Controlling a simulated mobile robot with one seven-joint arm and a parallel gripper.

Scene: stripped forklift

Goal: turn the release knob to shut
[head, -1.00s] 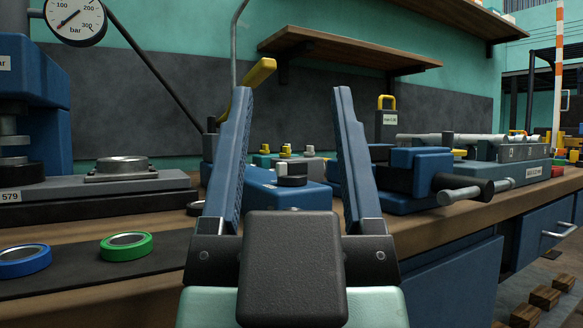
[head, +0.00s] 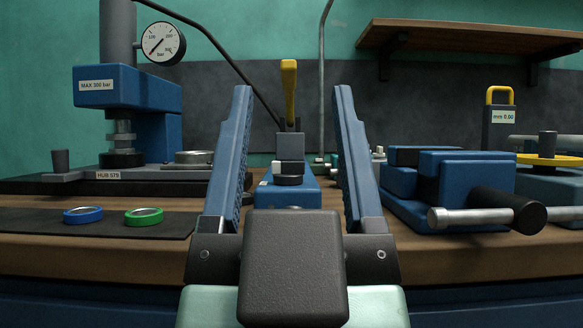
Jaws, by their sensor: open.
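A blue hand pump (head: 270,196) with an upright yellow-ended lever (head: 289,90) stands on the bench, in the middle of the head view. My gripper (head: 293,92) is open and empty, pointing away over the bench. Its two blue fingers frame the pump on left and right in the picture. The fingers touch nothing that I can see. My wrist hides the bench just below the pump.
A blue press (head: 125,88) with a pressure gauge (head: 161,43) stands at left. Blue (head: 83,215) and green (head: 144,216) rings lie on a dark mat. A blue vise (head: 465,178) with a protruding bar stands close at right. A wooden shelf (head: 470,36) hangs at upper right.

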